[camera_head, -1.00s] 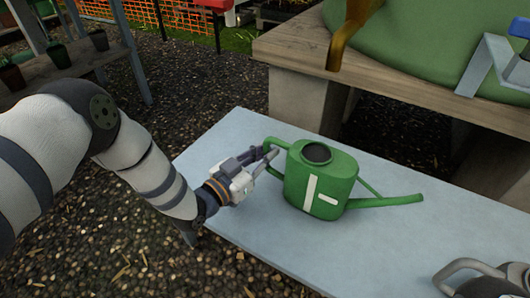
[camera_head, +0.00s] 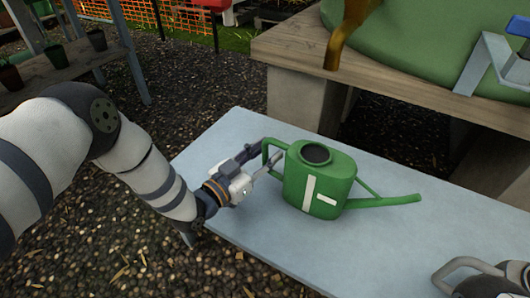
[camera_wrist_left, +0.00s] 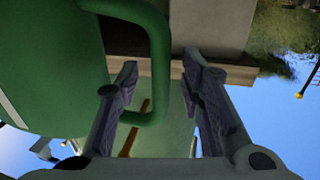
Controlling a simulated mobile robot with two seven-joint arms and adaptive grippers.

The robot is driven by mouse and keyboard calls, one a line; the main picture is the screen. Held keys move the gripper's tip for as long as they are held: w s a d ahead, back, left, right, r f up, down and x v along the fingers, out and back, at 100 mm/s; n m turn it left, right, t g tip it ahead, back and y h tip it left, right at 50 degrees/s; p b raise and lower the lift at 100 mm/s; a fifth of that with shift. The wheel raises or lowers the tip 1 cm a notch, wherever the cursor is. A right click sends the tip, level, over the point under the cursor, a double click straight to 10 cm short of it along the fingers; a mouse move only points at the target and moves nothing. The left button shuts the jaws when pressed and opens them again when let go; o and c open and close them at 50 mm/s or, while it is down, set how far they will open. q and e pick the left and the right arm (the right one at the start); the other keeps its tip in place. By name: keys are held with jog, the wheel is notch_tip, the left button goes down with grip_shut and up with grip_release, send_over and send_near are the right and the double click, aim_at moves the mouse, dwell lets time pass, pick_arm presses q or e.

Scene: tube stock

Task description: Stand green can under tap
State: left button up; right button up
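The green can (camera_head: 318,182) stands upright on a pale blue-grey bench top (camera_head: 225,150). Its spout points right and its loop handle (camera_head: 268,152) faces left, toward my left gripper (camera_head: 262,158). In the left wrist view the handle (camera_wrist_left: 158,75) shows between the two spread fingers (camera_wrist_left: 162,95), with gaps beside it. The left gripper is open. A brass tap (camera_head: 344,38) shows at the top of the head view, its upper part cut off. The can is in front of and below it.
A green rounded tank (camera_head: 410,50) rests on a wooden-topped stand (camera_head: 300,45) behind the bench. Potted plants (camera_head: 57,54) stand on shelving at the upper left.

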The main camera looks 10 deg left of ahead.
pick_arm(q)
jog(key=v, duration=1.2)
